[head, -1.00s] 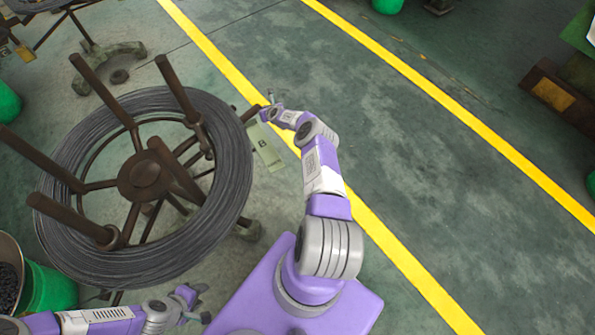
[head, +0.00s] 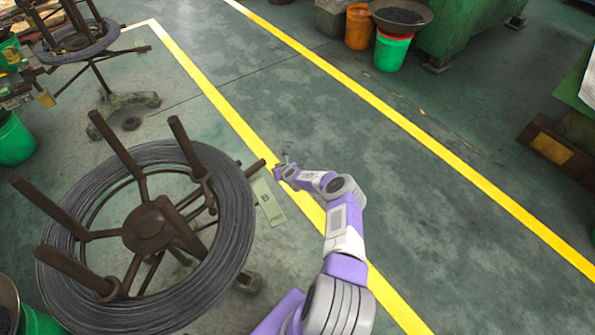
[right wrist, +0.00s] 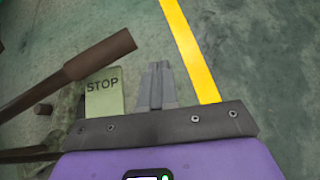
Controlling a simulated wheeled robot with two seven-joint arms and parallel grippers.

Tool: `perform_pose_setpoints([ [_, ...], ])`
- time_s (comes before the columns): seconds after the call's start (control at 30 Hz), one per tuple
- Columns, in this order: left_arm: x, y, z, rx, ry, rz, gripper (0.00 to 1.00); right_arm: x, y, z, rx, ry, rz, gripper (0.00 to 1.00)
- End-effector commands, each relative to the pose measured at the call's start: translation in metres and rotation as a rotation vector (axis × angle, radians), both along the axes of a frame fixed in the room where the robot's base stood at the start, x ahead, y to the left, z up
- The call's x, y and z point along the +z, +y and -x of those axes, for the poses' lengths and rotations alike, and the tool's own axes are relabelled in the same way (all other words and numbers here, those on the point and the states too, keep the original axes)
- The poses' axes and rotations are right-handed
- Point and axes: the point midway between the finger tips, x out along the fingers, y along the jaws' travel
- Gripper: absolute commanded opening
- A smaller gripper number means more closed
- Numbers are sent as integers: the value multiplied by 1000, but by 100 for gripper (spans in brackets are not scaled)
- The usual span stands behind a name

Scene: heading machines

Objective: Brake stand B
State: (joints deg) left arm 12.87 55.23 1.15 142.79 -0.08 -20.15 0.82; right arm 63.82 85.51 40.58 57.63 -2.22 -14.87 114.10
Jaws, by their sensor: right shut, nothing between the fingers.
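Stand B is a brown reel stand (head: 152,228) with upright posts and a large coil of grey wire (head: 232,235) around it. A pale plate marked B (head: 268,203) shows beside the coil. A brown lever (head: 255,168) sticks out past the coil. In the right wrist view the lever (right wrist: 102,54) comes in from the left, and a pale plate reading STOP (right wrist: 104,92) lies below it. My right gripper (head: 285,155) is shut and empty, just right of the lever's end. In the wrist view its fingers (right wrist: 157,85) are apart from lever and plate. My left gripper is out of view.
A second reel stand (head: 75,38) stands at the upper left, with a green bin (head: 14,140) near it. A yellow floor line (head: 240,125) runs past the gripper. Green machines (head: 465,30) stand at the back right. The floor between the yellow lines is clear.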

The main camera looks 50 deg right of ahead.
Motion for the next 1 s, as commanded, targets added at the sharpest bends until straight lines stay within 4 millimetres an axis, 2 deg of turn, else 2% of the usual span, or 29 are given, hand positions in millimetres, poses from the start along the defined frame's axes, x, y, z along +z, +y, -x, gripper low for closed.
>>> perform_pose_setpoints([
  [0.03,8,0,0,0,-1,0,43,8,3,6,3,0,-6,0],
  [0.2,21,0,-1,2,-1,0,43,23,3,30,4,2,-6,0],
  [0.47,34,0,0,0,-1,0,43,41,5,59,6,4,-7,0],
  [0.67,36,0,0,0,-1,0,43,45,6,66,6,3,-6,0],
  [1.0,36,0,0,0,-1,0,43,45,6,66,8,4,-6,0],
])
